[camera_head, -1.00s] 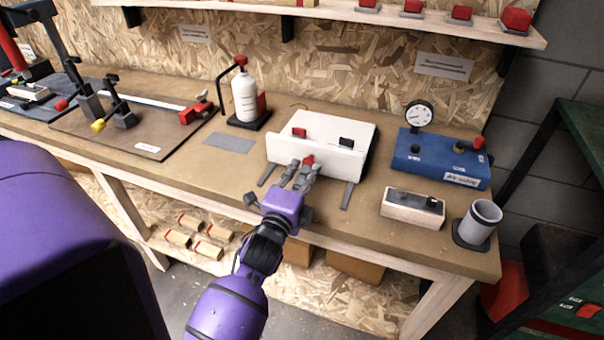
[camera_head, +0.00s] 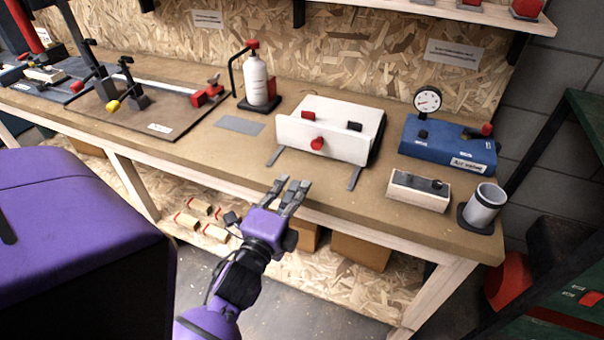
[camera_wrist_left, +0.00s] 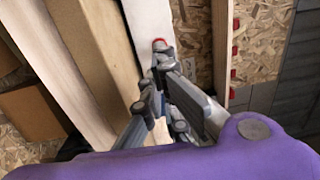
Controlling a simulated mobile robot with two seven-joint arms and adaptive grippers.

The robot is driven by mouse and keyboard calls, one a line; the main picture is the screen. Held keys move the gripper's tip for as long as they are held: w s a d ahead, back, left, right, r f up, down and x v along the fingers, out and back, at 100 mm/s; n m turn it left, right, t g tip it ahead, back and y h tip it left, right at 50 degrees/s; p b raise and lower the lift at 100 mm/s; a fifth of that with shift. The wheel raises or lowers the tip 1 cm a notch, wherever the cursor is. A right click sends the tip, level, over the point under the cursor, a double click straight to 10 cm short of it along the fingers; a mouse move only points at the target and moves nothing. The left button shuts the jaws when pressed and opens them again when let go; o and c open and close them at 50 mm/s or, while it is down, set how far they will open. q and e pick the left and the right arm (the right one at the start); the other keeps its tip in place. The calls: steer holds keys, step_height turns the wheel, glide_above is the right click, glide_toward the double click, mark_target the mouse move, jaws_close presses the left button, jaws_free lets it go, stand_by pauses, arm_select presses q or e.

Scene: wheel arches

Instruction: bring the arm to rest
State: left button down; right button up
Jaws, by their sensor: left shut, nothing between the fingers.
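My left gripper (camera_head: 291,186) is purple with grey fingers and is in front of the bench's front edge in the head view. Its fingers are shut with nothing between them. It is apart from the white box (camera_head: 345,140), which has a red knob (camera_head: 317,143) low on its front face and a red and a black block on top. In the left wrist view the grey fingers (camera_wrist_left: 160,95) point toward the white box (camera_wrist_left: 150,22) and its red knob (camera_wrist_left: 159,44). My right gripper is not in view.
The wooden bench (camera_head: 235,165) also bears a white bottle (camera_head: 257,80) on a dark stand, a blue gauge unit (camera_head: 445,148), a wooden switch block (camera_head: 419,190) and a grey cup (camera_head: 484,205). A shelf runs above.

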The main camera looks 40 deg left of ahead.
arm_select(q)
steer(key=s+d+f+n+g+h+p, duration=0.1)
steer(key=s+d+f+n+g, duration=0.2)
steer(key=f+n, duration=0.35)
steer(key=s+d+f+n+g+h+p, duration=0.1)
steer(key=s+d+f+n+g+h, duration=0.15)
steer(key=s+f+n, duration=0.35)
steer(key=s+d+f+n+g+p, duration=0.1)
steer(key=s+d+f+g+p, duration=0.1)
steer(key=s+f, duration=0.3)
steer(key=s+d+f+n+g+h+p, duration=0.1)
steer(key=s+d+f, duration=0.4)
steer(key=s, duration=0.7)
steer(key=shift+s+f+g+p, duration=0.15)
steer(key=shift+f+g+p, duration=0.2)
steer(key=shift+g+p, duration=0.1)
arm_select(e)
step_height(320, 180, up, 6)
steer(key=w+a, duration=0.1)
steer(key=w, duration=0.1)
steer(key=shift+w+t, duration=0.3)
arm_select(q)
steer(key=shift+d, duration=0.1)
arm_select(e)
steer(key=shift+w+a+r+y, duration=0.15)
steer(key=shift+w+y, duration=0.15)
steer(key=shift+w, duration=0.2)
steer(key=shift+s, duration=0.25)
